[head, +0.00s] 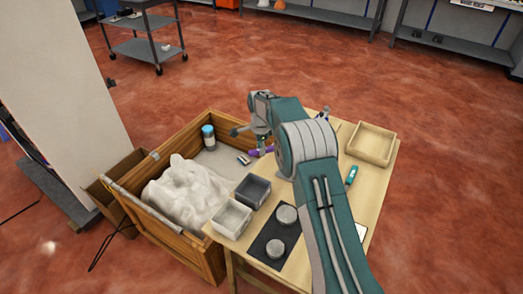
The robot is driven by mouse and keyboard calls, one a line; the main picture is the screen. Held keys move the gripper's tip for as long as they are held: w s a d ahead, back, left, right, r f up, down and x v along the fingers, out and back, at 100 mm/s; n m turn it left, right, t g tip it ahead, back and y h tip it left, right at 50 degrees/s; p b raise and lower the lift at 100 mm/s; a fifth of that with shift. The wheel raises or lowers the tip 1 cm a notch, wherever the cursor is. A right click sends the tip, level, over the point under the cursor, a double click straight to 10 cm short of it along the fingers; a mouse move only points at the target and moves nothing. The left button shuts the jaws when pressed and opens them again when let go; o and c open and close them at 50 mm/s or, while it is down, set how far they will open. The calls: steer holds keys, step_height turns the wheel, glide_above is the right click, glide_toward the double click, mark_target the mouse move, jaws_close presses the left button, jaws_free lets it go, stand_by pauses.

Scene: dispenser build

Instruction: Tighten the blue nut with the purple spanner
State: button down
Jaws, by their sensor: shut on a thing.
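My gripper (262,146) points down over the back left edge of the wooden table, beside the wooden crate. It is shut on the purple spanner (257,153), which shows as a short purple strip at the fingertips. The rest of the spanner is hidden by the gripper and my arm. I cannot make out the blue nut. A small dark blue upright part (325,114) shows behind my arm at the back of the table, too small to identify.
The wooden crate (166,224) on the left holds a white heap (184,190) and a blue-capped jar (209,138). A dark bin (252,191), a light bin (231,218), a black mat with two grey discs, and an empty wooden tray (371,144) are on the table.

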steer(key=shift+w+a, duration=0.1)
steer(key=shift+w, duration=0.3)
steer(key=shift+s+n, duration=0.3)
steer(key=shift+s, duration=0.35)
steer(key=shift+r, duration=0.1)
steer(key=shift+r, duration=1.95)
steer(key=shift+d, duration=0.25)
